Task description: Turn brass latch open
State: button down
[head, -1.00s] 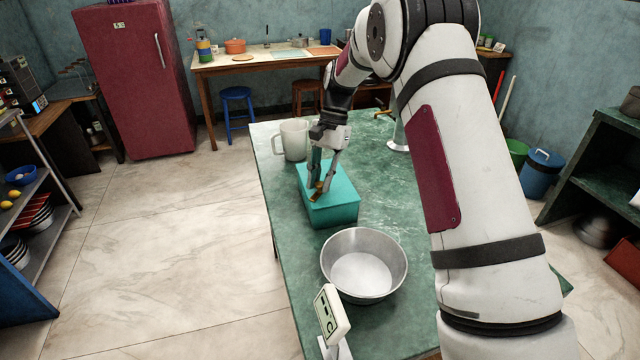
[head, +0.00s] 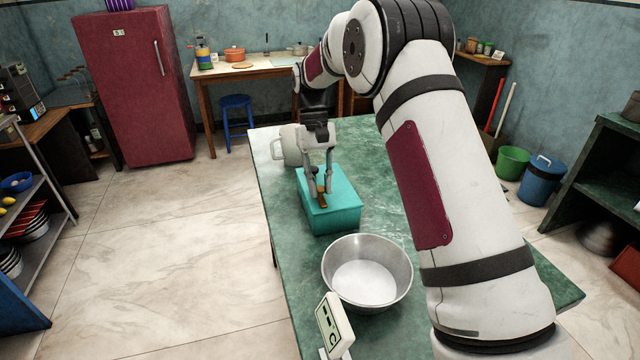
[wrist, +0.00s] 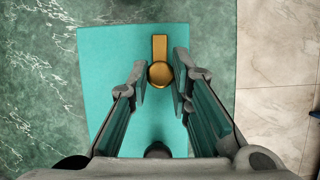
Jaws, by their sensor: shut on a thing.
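The brass latch (head: 322,189) is on top of a teal box (head: 345,218), which stands on the green marbled table. In the wrist view the latch (wrist: 160,50) has a flat bar pointing up the picture and a round end low. My gripper (head: 319,192) points down over the box with its fingers around the latch. In the wrist view my gripper (wrist: 160,79) has one pad on each side of the round end, shut on it. Small gaps seem to show beside the pads from this angle.
A white mug (head: 287,148) stands behind the box. A metal bowl (head: 368,272) is close in front of it, with a small display (head: 334,325) nearer still. The table (head: 270,208) has bare room to the right of the box, partly hidden by my arm.

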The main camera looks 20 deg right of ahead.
dwell(0.4)
jog(key=c, duration=1.4)
grip_release()
jog(key=shift+r, duration=0.1)
jog(key=v, duration=1.1)
jog(key=shift+w+a+r, duration=0.1)
jog(key=shift+a+r, duration=0.05)
jog(key=shift+r, duration=0.25)
